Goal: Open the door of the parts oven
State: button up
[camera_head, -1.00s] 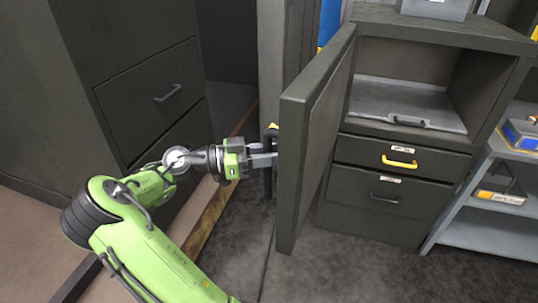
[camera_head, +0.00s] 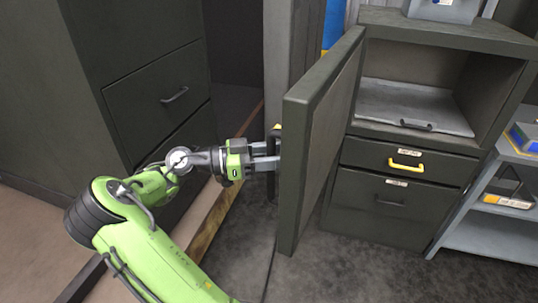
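The parts oven (camera_head: 452,150) is a dark grey cabinet with an open upper compartment at the right. Its door (camera_head: 313,150) is swung wide open on the left side and stands out toward me. A grey tray (camera_head: 415,107) lies inside the compartment. My gripper (camera_head: 273,156) is at the outer face of the door, at a dark handle (camera_head: 273,185) that is mostly hidden behind the fingers. The fingers reach the handle area, but I cannot tell whether they are closed on it.
Below the compartment are a drawer with a yellow handle (camera_head: 405,167) and a lower drawer (camera_head: 390,203). A dark drawer cabinet (camera_head: 150,85) stands at the left. A grey shelf (camera_head: 490,237) stands at the right. Floor (camera_head: 350,265) in front of the oven is clear.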

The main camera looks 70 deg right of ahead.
jog(key=p+v, duration=0.6)
jog(key=v, duration=0.9)
jog(key=shift+w+a, duration=0.2)
jog(key=shift+w, duration=0.15)
